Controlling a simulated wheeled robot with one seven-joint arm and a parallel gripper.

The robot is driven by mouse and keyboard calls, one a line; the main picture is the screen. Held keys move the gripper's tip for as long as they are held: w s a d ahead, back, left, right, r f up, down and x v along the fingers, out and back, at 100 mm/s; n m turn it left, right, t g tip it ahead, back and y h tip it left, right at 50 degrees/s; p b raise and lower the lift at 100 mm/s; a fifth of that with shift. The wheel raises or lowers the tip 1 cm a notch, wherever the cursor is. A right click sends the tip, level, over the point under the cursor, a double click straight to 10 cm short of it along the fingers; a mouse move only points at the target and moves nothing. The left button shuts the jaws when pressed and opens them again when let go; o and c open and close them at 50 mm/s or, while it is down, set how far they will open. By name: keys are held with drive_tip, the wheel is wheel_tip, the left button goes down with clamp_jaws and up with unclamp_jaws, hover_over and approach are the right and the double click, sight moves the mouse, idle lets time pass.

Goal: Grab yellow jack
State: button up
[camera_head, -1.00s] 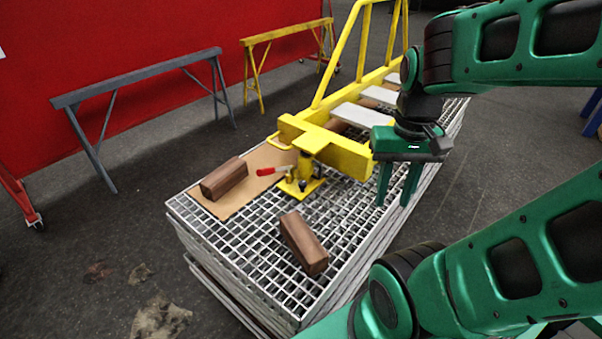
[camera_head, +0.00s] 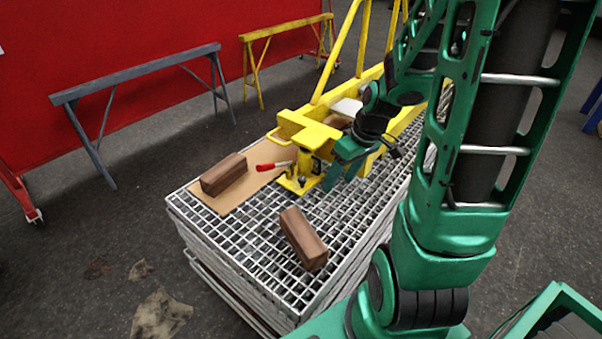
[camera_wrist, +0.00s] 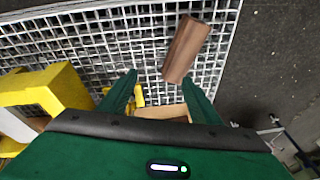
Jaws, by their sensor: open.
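The yellow jack (camera_head: 297,184) stands upright on the metal grating, under the end of the yellow boom (camera_head: 312,131). Its red handle (camera_head: 272,166) points left over the cardboard. My gripper (camera_head: 340,181) is open and empty, just right of the jack, with its fingers pointing down. In the wrist view, my gripper (camera_wrist: 160,78) shows two spread green fingers. A small yellow piece (camera_wrist: 139,97), probably the jack, shows beside the left finger; the rest of it is hidden by the gripper. The boom end (camera_wrist: 62,88) is at the left there.
A brown wooden block (camera_head: 303,238) lies on the grating (camera_head: 252,257) in front of the jack. Another block (camera_head: 224,175) lies on cardboard (camera_head: 262,154) to the left. The boom runs back beside my arm. The grating between the front block and jack is clear.

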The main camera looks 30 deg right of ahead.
drive_tip(key=w+f+n+t+y, duration=0.2)
drive_tip(key=w+f+n+t, duration=0.1)
drive_tip(key=w+f, duration=0.5)
drive_tip(key=m+t+h, duration=0.2)
drive_tip(key=m+t, duration=0.1)
drive_tip(key=t, duration=0.5)
approach(311, 165)
drive_tip(key=x, duration=1)
drive_tip(key=shift+w+a+f, duration=0.15)
drive_tip(key=shift+w+f, duration=0.05)
drive_tip(key=shift+w, duration=0.15)
drive_tip(key=shift+c, duration=0.6)
clamp_jaws()
drive_tip(key=shift+w+r+m, duration=0.15)
drive_tip(key=shift+r+m, duration=0.05)
drive_tip(key=shift+m, duration=0.1)
